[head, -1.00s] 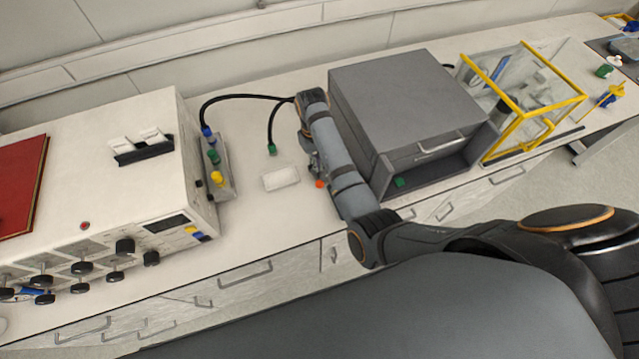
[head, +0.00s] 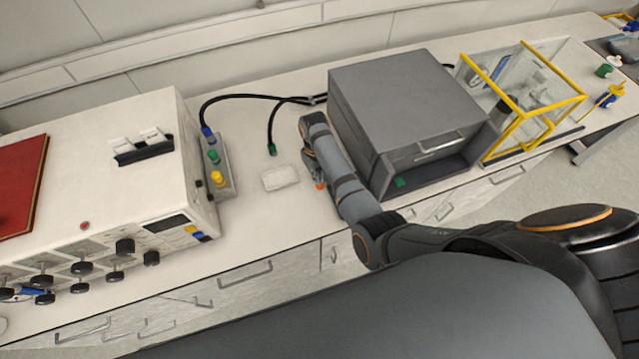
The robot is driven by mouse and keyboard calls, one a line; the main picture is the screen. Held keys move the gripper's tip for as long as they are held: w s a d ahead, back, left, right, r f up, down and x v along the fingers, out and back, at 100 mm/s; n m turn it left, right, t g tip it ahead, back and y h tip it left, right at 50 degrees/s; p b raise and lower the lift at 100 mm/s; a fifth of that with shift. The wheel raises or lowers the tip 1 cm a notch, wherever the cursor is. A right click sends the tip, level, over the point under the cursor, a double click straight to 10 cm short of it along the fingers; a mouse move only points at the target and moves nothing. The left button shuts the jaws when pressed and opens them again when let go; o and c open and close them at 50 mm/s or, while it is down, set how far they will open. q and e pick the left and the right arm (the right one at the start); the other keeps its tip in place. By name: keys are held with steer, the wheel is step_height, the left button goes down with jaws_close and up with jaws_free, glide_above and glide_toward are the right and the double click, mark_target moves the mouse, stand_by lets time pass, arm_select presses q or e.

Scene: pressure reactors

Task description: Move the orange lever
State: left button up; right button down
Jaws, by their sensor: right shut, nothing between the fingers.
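A small orange piece (head: 320,186), which may be the orange lever, shows on the bench just left of my right forearm. Most of what surrounds it is hidden by my arm. My right arm comes in from the right and bends at its far end beside the grey box. My right gripper (head: 315,173) points down there, partly hidden by the arm, close above the orange piece. It is shut and empty. I cannot tell whether it touches the orange piece. My left gripper is not in view.
A grey box-shaped device (head: 405,95) stands right of my arm, with a yellow-framed glass case (head: 520,95) beyond. A white block (head: 281,178) lies left of the arm. A white machine (head: 90,200) and a connector strip (head: 216,165) with black cables stand further left.

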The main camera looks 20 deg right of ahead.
steer(key=shift+f+b, duration=1.1)
steer(key=shift+f, duration=0.8)
steer(key=shift+r, duration=0.1)
steer(key=shift+w+a+r+b, duration=0.15)
steer(key=shift+w+b, duration=0.1)
steer(key=shift+w, duration=0.3)
steer(key=shift+w+a+r+b, duration=0.1)
steer(key=shift+w+b, duration=0.15)
steer(key=shift+w, duration=0.3)
steer(key=shift+w+r, duration=0.2)
steer(key=shift+w, duration=0.25)
steer(key=shift+r, duration=0.15)
step_height(320, 180, up, 12)
steer(key=w, duration=0.1)
steer(key=shift+w+a+f, duration=0.1)
steer(key=shift+f, duration=0.1)
